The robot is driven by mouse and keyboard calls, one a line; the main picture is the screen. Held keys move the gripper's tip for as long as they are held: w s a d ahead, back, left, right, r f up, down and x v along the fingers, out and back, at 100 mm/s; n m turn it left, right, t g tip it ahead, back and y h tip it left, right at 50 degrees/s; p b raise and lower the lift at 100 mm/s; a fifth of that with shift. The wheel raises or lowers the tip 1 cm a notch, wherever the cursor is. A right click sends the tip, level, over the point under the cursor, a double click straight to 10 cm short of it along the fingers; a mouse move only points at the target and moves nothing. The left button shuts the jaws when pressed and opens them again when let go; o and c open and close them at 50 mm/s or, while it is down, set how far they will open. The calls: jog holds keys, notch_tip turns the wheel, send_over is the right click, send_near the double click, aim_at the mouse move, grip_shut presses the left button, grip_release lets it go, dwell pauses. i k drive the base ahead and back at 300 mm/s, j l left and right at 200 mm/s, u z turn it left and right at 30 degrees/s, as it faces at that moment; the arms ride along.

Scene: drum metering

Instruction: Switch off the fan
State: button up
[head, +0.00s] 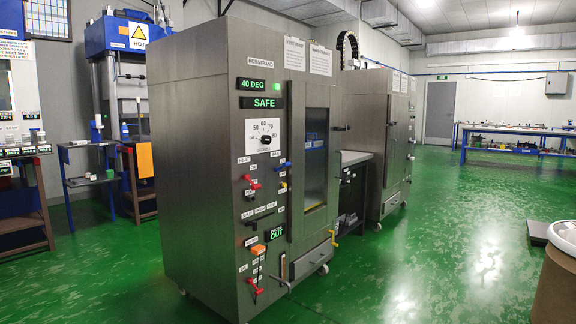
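A tall grey metal oven cabinet (190,140) stands at centre-left with its control panel facing me. The fan switch is not clearly identifiable, as most small labels are too small to read. Below a white temperature dial (263,138) sit red-handled switches (252,186) under a label that seems to read HEAT. A second small group of switches (283,187) sits to their right; its label and positions are unclear. Green displays read 40 DEG (255,84) and SAFE (264,103). My gripper is not in view.
The oven door (315,160) with a tall window looks shut. Lower on the panel are an OUT display (278,238), an orange block (258,249) and red levers (254,286). A second cabinet (370,130) stands behind. Open green floor (440,255) lies to the right; a brown drum (555,285) is at far right.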

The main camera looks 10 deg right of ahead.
aim_at(276, 169)
jog(key=i+l+u, duration=0.1)
jog(key=i+l, duration=0.15)
jog(key=i, duration=0.35)
jog(key=i+l, duration=0.3)
jog(key=i, duration=0.3)
jog(key=i+l+u, duration=0.15)
jog(key=i+l, duration=0.15)
jog(key=i, duration=0.3)
jog(key=i+l, duration=0.4)
jog(key=i, duration=0.15)
jog(key=i+l+u, duration=0.15)
jog(key=i+l, duration=0.2)
jog(key=i, duration=0.2)
